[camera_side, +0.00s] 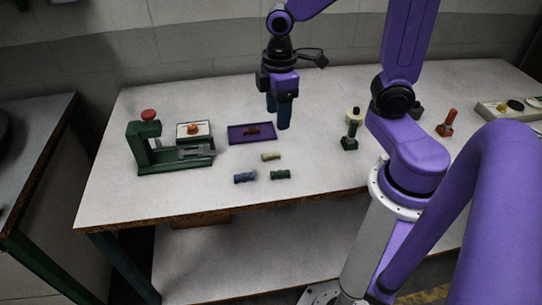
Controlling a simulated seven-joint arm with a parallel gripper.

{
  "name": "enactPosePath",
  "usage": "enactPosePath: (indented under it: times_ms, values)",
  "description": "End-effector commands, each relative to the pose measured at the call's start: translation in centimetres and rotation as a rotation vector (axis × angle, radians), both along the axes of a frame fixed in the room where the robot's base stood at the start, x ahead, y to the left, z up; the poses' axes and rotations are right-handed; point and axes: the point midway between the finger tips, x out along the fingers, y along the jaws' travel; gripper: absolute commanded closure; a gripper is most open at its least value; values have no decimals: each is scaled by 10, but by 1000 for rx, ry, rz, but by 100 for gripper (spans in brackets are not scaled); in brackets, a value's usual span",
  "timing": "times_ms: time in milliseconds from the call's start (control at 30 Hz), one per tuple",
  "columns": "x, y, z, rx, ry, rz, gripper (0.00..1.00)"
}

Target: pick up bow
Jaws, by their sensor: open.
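A small red piece (252,131), which may be the bow, lies on a flat purple tray (238,139) in the middle of the table. Other small bow-like pieces lie in front of the tray: a beige one (271,157), a blue one (244,178) and a green one (280,175). I cannot tell which piece is the bow meant. My gripper (278,119) points down, open, with its fingers at the right end of the purple tray, to the right of the red piece. Nothing shows between the fingers. Their exact height is hard to tell.
A green press (148,156) with a red knob stands at left, beside a white box with a red button (193,131). To the right stand a green-based piece (349,140) and an orange-topped piece (447,124). The table front is clear.

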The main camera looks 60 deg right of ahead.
Motion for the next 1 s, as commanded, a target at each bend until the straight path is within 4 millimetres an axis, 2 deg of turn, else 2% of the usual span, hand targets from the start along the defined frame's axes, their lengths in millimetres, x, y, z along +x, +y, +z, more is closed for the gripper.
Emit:
enactPosePath:
  times_ms: [100,300,433,533,1000]
  values:
    - [24,-16,-5,-3,5,-34,42]
    - [46,-37,-10,-4,7,-61,42]
    - [51,-42,-13,-4,9,-64,42]
    - [51,-42,-23,-6,12,-65,42]
    - [51,-42,-96,-6,12,-66,42]
